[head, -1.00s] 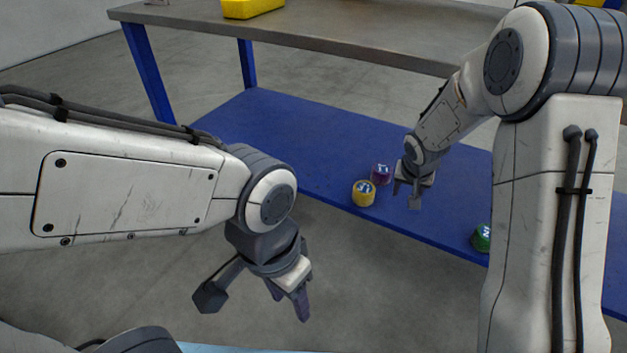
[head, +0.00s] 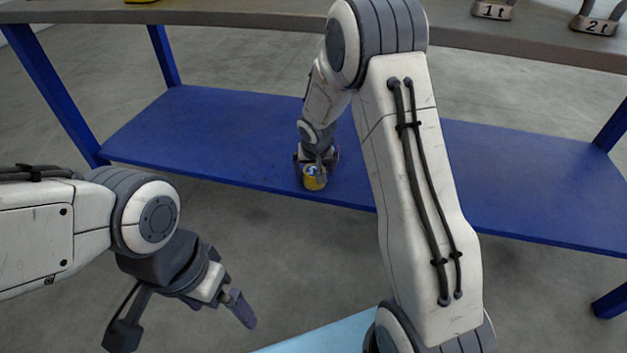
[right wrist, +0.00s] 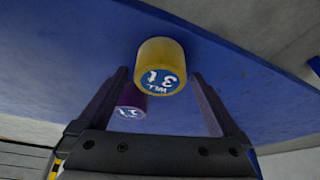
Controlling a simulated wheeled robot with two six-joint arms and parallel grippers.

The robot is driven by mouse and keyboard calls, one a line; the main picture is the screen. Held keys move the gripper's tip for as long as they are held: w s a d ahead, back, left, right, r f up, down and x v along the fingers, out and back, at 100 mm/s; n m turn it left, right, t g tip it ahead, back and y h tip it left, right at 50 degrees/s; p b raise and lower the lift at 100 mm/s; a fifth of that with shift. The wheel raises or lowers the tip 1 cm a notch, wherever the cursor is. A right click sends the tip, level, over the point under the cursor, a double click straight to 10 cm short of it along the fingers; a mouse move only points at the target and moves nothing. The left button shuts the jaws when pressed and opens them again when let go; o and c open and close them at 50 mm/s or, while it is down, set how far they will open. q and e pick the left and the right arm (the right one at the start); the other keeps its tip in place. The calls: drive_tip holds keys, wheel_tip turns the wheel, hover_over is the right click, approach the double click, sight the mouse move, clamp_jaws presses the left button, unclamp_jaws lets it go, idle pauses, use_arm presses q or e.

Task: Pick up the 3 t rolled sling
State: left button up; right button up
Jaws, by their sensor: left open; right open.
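The 3 t rolled sling is a short yellow roll (head: 314,184) with a blue-and-white end label, on the blue lower shelf (head: 220,145) near its front edge. In the right wrist view the yellow roll (right wrist: 161,52) shows its "3" label. My right gripper (head: 317,165) is open at the yellow roll. In the right wrist view my right gripper's fingertips (right wrist: 160,74) lie to either side of it, with gaps; I cannot tell how deep it sits between them. My left gripper (head: 238,302) is open and empty, above the floor in front of the shelf.
The grey bench top (head: 230,19) overhangs the shelf. Weights marked 1 t (head: 492,11) and 2 t (head: 595,25) stand on it.

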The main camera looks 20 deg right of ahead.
drive_tip(key=x, duration=0.2)
drive_tip(key=shift+w+f+b, duration=0.15)
drive_tip(key=shift+f+b, duration=0.2)
drive_tip(key=shift+f, duration=0.05)
drive_tip(key=c, duration=1.5)
drive_tip(key=shift+o, duration=0.2)
drive_tip(key=shift+r, duration=0.1)
